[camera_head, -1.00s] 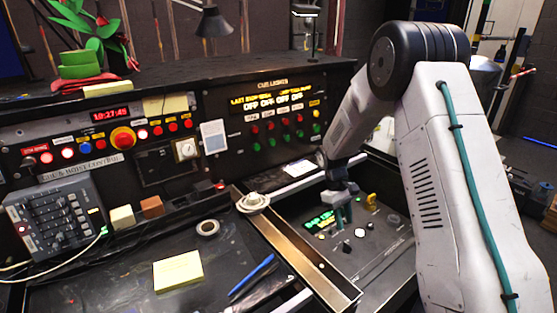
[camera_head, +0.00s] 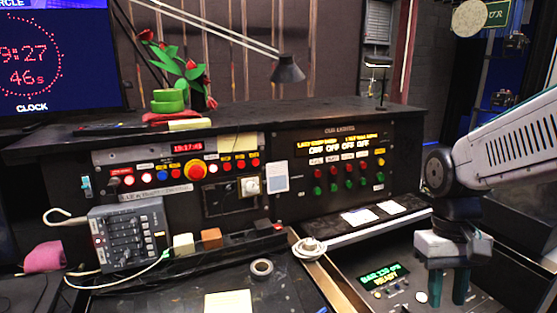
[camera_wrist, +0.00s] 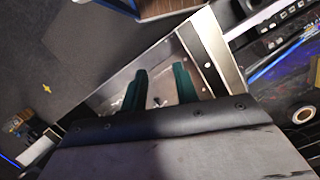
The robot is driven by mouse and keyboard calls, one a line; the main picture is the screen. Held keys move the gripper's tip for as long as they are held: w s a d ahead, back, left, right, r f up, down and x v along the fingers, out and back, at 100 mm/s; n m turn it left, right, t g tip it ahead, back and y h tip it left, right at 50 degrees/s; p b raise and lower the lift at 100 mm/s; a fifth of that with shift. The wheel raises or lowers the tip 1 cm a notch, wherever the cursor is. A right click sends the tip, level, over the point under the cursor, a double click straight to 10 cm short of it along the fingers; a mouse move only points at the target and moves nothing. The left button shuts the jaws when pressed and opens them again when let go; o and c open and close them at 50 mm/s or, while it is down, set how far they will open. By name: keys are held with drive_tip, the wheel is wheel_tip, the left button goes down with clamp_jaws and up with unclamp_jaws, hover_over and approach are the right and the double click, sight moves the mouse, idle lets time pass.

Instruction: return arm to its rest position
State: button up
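My gripper (camera_head: 448,287) is at the right of the head view, pointing down above the lower panel with the small green display (camera_head: 384,276). Its two teal fingers are spread apart with nothing between them. In the wrist view the fingers of my gripper (camera_wrist: 160,82) also stand apart and empty, over a pale metal surface. My arm (camera_head: 510,150) reaches in from the right edge and bends down at a black joint.
The cue lights panel (camera_head: 340,165) with red and green buttons stands at the back. A button panel with a red clock (camera_head: 161,150), a grey mixer (camera_head: 128,235), a tape roll (camera_head: 262,267) and yellow notes (camera_head: 228,302) lie left. A desk lamp (camera_head: 287,70) stands behind.

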drive_tip(key=s+a+r+t, duration=0.2)
drive_tip(key=s+r+t, duration=0.2)
drive_tip(key=s, duration=0.6)
wheel_tip(320, 180, up, 2)
drive_tip(key=shift+s+a, duration=0.15)
drive_tip(key=shift+s, duration=0.1)
